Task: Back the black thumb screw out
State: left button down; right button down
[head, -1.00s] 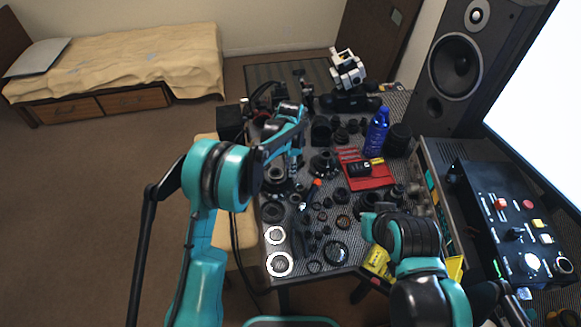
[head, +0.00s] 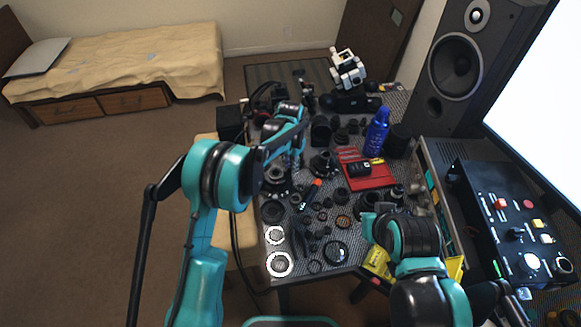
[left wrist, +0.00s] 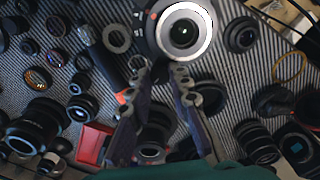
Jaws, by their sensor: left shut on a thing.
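The lens (left wrist: 182,30), a dark barrel with a bright pale ring around its glass, sits upright at the top centre of the left wrist view. In the head view the lens (head: 276,176) is on the bench mat, just left of my left gripper (head: 296,172). In the left wrist view my left gripper (left wrist: 164,74) has its fingertips close together at the lens's near edge. It is shut on a small dark piece, the black thumb screw (left wrist: 161,69), which the fingertips mostly hide. My right arm shows at the lower right, but its gripper is not visible.
A red tray (head: 370,178) with dark items lies to the right, near a blue bottle (head: 377,130). An orange-tipped tool (head: 312,191) lies near the lens. Several lens parts and two white rings (head: 279,264) crowd the mat. A speaker (head: 455,68) stands at the back right.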

dwell(0.3)
pick_arm(q)
jog(key=c, duration=1.4)
grip_release()
jog(key=shift+o, duration=0.2)
notch_tip(320, 180, up, 12)
